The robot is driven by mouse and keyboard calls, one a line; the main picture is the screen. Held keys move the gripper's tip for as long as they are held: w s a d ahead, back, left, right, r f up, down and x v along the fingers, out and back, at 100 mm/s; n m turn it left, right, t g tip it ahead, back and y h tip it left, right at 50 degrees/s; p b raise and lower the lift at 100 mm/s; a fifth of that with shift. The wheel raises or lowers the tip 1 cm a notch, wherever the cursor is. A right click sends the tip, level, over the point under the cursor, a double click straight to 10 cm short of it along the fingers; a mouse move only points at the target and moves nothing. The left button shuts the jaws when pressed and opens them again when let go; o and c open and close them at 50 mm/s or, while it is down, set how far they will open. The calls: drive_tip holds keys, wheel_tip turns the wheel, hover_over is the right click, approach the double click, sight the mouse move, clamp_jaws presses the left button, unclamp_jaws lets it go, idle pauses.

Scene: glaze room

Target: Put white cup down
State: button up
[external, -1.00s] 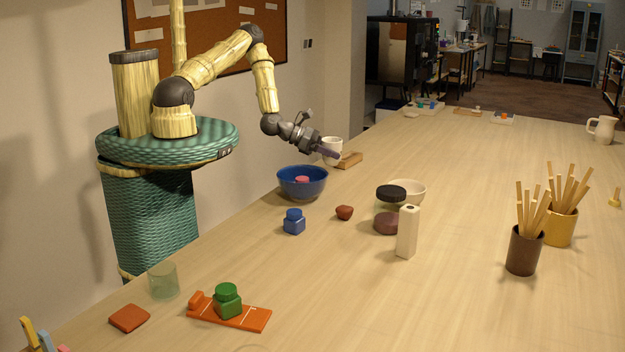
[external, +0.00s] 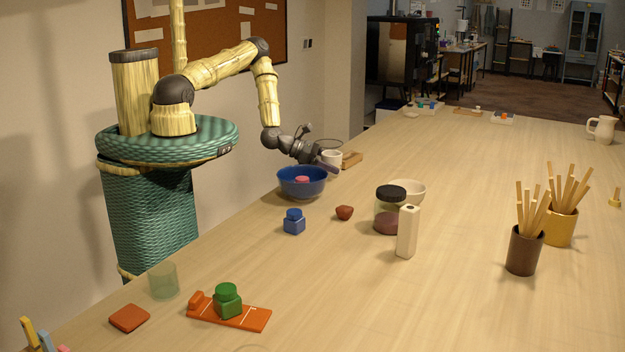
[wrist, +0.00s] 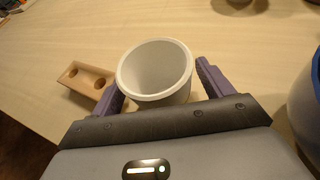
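The white cup (external: 331,158) is at the far left edge of the table, beside a wooden block. In the wrist view the cup (wrist: 155,75) shows its open, empty mouth between the two purple fingers of my gripper (wrist: 160,80). The left finger is right against the cup's side; the right finger lies very close to it, and I cannot tell whether it touches. In the external view my gripper (external: 325,167) reaches down at the cup and hides part of it. The cup appears at or just above the tabletop; its base is hidden.
The wooden block with holes (wrist: 88,79) lies left of the cup in the wrist view. A blue bowl (external: 302,183) with a pink item stands close in front of my gripper. A blue jar (external: 294,222) and a dark-lidded jar (external: 389,213) stand nearer.

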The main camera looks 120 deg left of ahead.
drive_tip(key=shift+r, duration=0.1)
drive_tip(key=shift+s+r, duration=0.1)
drive_tip(key=shift+r, duration=0.05)
drive_tip(key=p+v, duration=0.4)
drive_tip(key=v, duration=0.7)
drive_tip(key=shift+s+d+r, duration=0.1)
drive_tip(key=shift+s+d, duration=0.15)
drive_tip(key=shift+s, duration=0.05)
drive_tip(key=shift+w, duration=0.1)
